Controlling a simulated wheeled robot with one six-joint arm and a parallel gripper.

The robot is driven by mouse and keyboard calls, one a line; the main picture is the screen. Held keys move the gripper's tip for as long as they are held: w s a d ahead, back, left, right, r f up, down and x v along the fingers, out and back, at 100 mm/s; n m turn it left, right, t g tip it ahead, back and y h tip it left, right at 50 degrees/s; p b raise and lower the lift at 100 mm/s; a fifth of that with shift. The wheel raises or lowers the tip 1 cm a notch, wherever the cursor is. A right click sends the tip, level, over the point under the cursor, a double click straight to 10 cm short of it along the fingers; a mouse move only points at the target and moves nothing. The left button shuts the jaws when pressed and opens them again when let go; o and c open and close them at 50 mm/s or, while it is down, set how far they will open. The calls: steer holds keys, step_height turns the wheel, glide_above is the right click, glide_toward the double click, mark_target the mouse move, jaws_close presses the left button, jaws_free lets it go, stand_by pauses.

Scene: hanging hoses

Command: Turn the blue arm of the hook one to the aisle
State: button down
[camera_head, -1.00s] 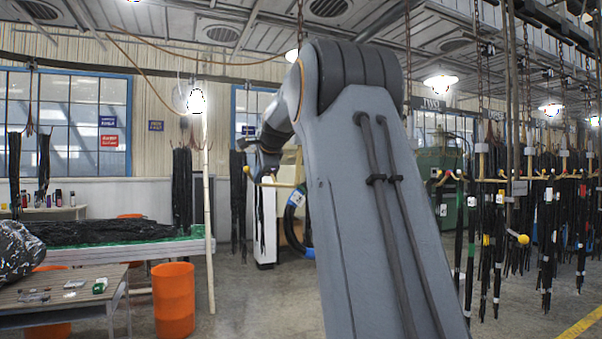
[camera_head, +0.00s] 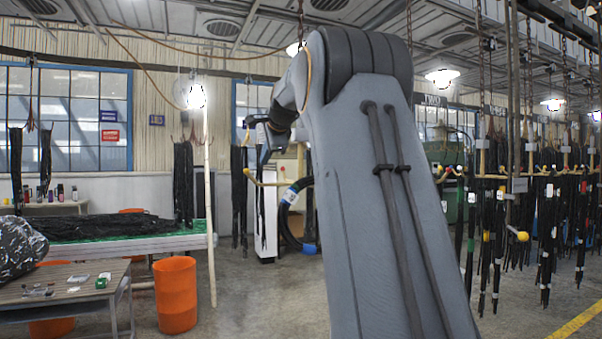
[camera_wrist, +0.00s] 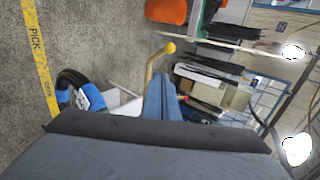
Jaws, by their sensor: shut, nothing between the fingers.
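A yellow hook arm with a yellow ball tip (camera_head: 247,171) runs toward the middle of the head view, below my gripper. In the wrist view a yellow hook arm with a ball tip (camera_wrist: 169,48) stands just beyond my fingers. A black hose coil with a white label and blue parts (camera_head: 291,196) hangs right of the gripper; it also shows at the left of the wrist view (camera_wrist: 84,100). I cannot make out a blue arm tip for certain. My gripper (camera_head: 262,142) is small and partly hidden behind my arm; its blue-grey fingers (camera_wrist: 160,96) are shut and empty.
An orange bin (camera_head: 175,295) and a table (camera_head: 62,287) stand at the left. A pale upright pole (camera_head: 209,200) stands left of the hook. Many black hoses (camera_head: 545,225) hang at the right. A yellow floor line marked PICK (camera_wrist: 35,45) runs at the wrist view's left.

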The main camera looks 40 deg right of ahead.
steer(key=s+a+r+b, duration=0.1)
steer(key=s+r+b, duration=0.1)
steer(key=s, duration=0.4)
steer(key=s+a+r+b, duration=0.1)
steer(key=s+b, duration=0.3)
steer(key=s, duration=0.3)
steer(key=shift+r, duration=0.35)
stand_by(0.6)
stand_by(0.4)
